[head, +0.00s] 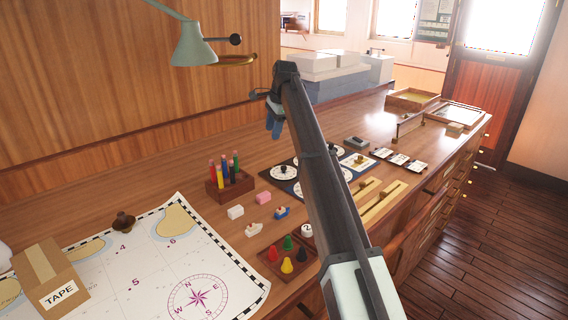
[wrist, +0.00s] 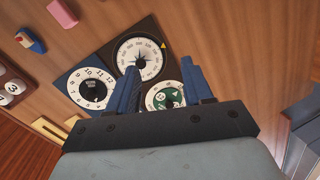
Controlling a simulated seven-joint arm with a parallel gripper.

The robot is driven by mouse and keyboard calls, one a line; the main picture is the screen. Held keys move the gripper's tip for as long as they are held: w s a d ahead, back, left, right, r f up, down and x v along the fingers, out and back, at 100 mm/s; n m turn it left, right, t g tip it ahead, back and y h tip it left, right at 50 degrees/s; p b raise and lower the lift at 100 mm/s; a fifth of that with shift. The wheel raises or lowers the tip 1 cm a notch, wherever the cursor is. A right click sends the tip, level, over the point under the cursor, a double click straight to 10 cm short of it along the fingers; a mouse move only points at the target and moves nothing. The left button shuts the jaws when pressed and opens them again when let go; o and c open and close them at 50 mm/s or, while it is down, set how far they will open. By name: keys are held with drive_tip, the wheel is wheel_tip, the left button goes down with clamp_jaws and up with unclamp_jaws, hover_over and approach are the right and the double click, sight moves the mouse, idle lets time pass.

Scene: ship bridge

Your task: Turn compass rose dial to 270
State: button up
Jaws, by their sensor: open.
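In the head view my gripper (head: 273,130) hangs fingers-down above the table, apart from the dial panel (head: 292,187), which my arm partly hides.
Beside the compass dial are a dial with large numbers and a black knob (wrist: 93,88) and a green-centred dial (wrist: 165,96). A pen block (head: 230,183), pink eraser (head: 263,197), peg tray (head: 288,258), chart (head: 150,262) and lamp (head: 193,45) stand around. Bare wood lies behind the panel.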

sight(284, 166)
drive_tip(key=d+f, duration=0.1)
drive_tip(key=f, duration=0.3)
drive_tip(key=d+f+g+h, duration=0.1)
drive_tip(key=f, duration=0.4)
drive_tip(key=d+f+h, duration=0.1)
drive_tip(key=f, duration=0.3)
drive_tip(key=shift+s+d+f, duration=0.2)
drive_tip(key=shift+d+f, duration=0.1)
drive_tip(key=shift+f, duration=0.05)
clamp_jaws()
idle(0.4)
